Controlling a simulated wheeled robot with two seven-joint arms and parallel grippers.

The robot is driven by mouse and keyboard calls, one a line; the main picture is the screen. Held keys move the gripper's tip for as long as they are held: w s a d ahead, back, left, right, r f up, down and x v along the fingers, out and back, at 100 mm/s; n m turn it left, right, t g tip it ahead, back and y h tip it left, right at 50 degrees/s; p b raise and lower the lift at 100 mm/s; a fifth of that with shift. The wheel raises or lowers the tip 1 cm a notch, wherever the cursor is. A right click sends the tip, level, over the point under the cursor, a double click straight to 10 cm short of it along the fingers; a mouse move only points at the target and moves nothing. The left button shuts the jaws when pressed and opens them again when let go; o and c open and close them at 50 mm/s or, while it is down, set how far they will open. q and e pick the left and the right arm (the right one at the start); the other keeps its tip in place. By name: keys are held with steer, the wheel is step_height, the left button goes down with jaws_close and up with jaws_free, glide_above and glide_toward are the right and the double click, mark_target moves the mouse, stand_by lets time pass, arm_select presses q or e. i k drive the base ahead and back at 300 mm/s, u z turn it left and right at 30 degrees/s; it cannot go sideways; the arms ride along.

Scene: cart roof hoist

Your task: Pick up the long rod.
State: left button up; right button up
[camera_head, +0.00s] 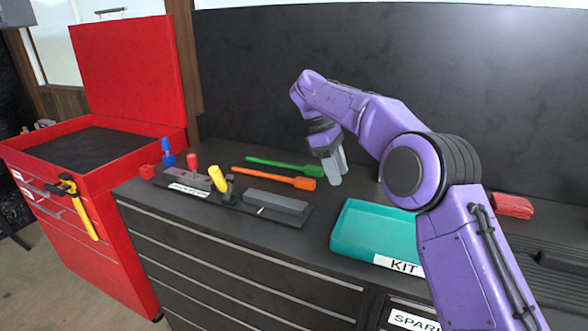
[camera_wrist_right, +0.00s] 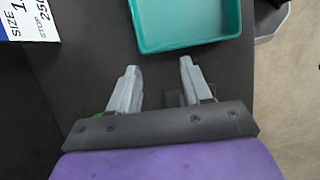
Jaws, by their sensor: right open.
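Two long thin rods lie on the dark bench top, side by side: a green one (camera_head: 275,162) behind and an orange one (camera_head: 268,176) in front, each with a wider flat end on the right. I cannot tell which is the long rod of the task. My right gripper (camera_head: 335,172) is open and points down just right of the green rod's wide end, behind the teal tray. In the wrist view its fingers (camera_wrist_right: 160,88) are apart with only dark surface between them. My left gripper is not in view.
A teal tray (camera_head: 345,240) labelled KIT stands at the front. A red open-lidded cart (camera_head: 105,175) stands left. A red object (camera_head: 512,205) lies right. A dark panel rises behind.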

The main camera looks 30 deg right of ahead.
mark_target(311, 170)
steer(key=i, duration=0.95)
steer(key=u, duration=0.05)
